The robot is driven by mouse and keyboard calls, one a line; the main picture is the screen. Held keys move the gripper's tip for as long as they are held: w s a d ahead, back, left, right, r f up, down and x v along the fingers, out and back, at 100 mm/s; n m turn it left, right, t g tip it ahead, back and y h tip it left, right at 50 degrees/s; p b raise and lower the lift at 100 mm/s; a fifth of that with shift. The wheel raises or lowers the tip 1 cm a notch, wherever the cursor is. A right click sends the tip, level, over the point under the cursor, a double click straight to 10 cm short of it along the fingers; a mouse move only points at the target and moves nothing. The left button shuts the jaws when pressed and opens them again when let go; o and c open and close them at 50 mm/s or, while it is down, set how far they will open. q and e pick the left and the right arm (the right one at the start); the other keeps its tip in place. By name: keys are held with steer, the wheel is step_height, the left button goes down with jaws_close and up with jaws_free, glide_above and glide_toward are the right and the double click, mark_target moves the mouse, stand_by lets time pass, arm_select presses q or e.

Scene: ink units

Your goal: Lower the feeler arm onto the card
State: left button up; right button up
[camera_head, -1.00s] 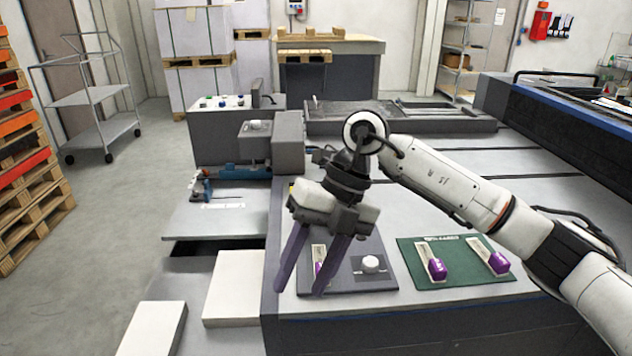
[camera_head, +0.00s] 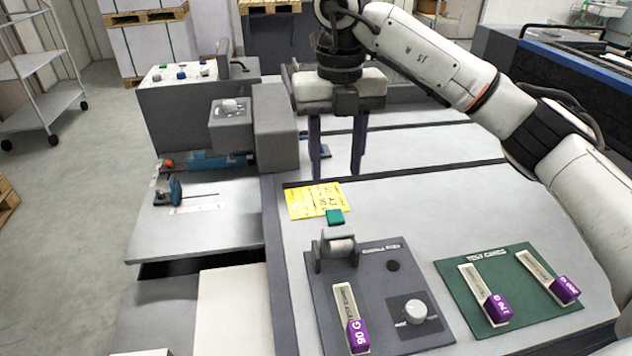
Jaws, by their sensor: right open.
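A dark grey panel (camera_head: 385,268) lies on the machine top at lower middle. A grey bracket with a pale roller (camera_head: 341,246) stands at its back left, a small green block (camera_head: 335,217) just behind it. I take this bracket to be the feeler; whether its arm is raised or lowered is unclear. A pale card strip with a purple "90 G" tag (camera_head: 357,337) lies on the panel in front of the bracket. My right gripper (camera_head: 336,174) is open and empty, fingers pointing down beyond the block, apart from the bracket and card. My left gripper is out of view.
A yellow note (camera_head: 314,201) lies behind the bracket. A white knob (camera_head: 415,312) is on the panel's right. A green mat (camera_head: 520,318) holds two purple-tagged strips (camera_head: 498,309). A grey control housing (camera_head: 276,130) stands left of my gripper. The top between note and mat is clear.

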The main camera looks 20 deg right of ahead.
glide_above(335, 213)
step_height(335, 213, down, 5)
steer(key=shift+s+r+b, duration=0.1)
steer(key=shift+s+b, duration=0.05)
steer(key=shift+b, duration=0.15)
step_height(335, 213, down, 4)
steer(key=shift+r, duration=0.1)
steer(key=shift+f, duration=0.55)
steer(key=c, duration=1)
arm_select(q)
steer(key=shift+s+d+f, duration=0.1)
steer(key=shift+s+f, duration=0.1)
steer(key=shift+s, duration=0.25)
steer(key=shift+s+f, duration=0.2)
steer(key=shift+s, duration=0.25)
arm_select(e)
jaws_close()
